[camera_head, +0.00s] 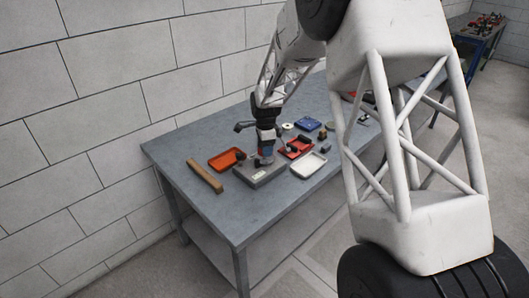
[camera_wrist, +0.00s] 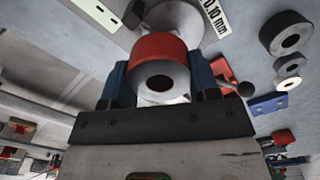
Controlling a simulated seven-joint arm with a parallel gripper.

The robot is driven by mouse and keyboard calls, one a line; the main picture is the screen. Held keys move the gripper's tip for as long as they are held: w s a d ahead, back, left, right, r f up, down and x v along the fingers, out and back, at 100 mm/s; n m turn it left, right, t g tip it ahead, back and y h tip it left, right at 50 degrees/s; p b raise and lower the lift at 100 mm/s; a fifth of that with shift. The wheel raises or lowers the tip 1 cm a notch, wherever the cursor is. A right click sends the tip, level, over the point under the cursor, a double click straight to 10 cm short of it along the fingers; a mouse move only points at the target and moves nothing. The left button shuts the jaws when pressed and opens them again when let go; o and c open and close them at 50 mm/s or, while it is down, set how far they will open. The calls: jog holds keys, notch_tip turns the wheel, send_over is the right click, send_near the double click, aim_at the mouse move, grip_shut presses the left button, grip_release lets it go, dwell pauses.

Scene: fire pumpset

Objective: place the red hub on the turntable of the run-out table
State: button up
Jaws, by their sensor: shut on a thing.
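My gripper (camera_wrist: 159,78) is shut on the red hub (camera_wrist: 160,47), with one blue finger on each side of it. The hub has a red outer band and a pale end face with a dark bore. In the wrist view the pale round turntable (camera_wrist: 200,22) shows just behind the hub, partly hidden by it, beside a "0.10 mm" label. I cannot tell whether hub and turntable touch. In the head view my gripper (camera_head: 266,150) points down over the grey run-out table (camera_head: 262,177); the hub cannot be made out there.
On the workbench (camera_head: 185,150), an orange tray (camera_head: 222,161) and a wooden bar (camera_head: 205,176) lie left of the run-out table. A red tray (camera_head: 297,153), a white tray (camera_head: 308,166) and a blue piece (camera_head: 308,124) lie to the right.

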jog(key=shift+w+a, duration=0.1)
jog(key=shift+w, duration=0.3)
jog(key=shift+w, duration=0.1)
jog(key=shift+w, duration=0.2)
jog(key=shift+w+a+f, duration=0.1)
jog(key=shift+f, duration=1.7)
jog(key=shift+f, duration=0.15)
jog(key=o, duration=1.2)
